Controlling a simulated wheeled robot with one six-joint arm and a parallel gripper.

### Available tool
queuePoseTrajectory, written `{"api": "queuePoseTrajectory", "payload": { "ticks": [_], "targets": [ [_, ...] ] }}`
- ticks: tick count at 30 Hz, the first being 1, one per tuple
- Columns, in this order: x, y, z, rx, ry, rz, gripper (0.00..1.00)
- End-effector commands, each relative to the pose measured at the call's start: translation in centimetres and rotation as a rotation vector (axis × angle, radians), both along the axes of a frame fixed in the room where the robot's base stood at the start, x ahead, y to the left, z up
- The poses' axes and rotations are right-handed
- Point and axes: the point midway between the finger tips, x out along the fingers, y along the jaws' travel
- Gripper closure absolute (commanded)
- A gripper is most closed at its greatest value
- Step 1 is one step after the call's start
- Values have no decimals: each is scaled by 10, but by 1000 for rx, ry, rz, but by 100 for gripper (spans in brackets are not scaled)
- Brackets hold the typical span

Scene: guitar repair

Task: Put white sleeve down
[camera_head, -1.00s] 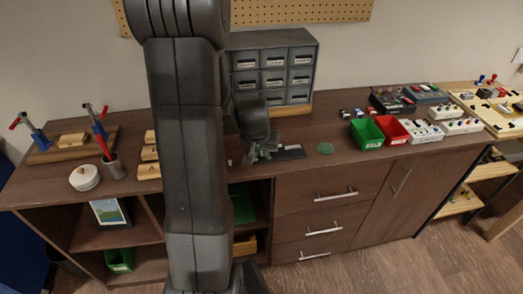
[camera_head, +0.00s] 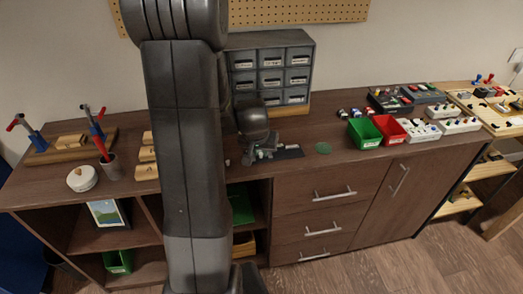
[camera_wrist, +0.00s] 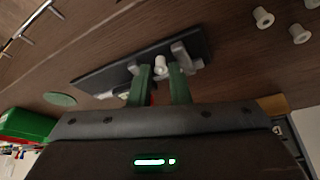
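My gripper (camera_wrist: 161,85) points at a dark rectangular mat (camera_wrist: 97,80) on the brown cabinet top. Its two green fingers stand close on either side of a small white sleeve (camera_wrist: 160,64); they look shut on it, at the fingertips. The sleeve is over the mat; whether its end touches the mat I cannot tell. In the head view my gripper (camera_head: 261,155) is low at the left end of the mat (camera_head: 290,153), and the sleeve is too small to make out there. Other white sleeves (camera_wrist: 263,17) (camera_wrist: 299,34) stand on the bare wood, apart from the gripper.
A grey drawer unit (camera_head: 271,63) stands behind the gripper. A green disc (camera_head: 323,148), a green bin (camera_head: 365,133) and a red bin (camera_head: 390,130) are to the right. A pen cup (camera_head: 112,167) and a white round pot (camera_head: 82,178) are at left. Wood before the bins is clear.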

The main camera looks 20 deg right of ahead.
Motion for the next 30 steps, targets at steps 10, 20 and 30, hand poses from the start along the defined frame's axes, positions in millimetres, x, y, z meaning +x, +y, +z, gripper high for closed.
{"api": "queuePoseTrajectory", "payload": {
  "ticks": [10, 20, 30],
  "targets": [
    [-11, 9, 28, 8, 12, 2, 69],
    [-27, 20, 82, 3, 5, 2, 69],
    [-39, 28, 115, 5, 8, 1, 69]
  ]
}}
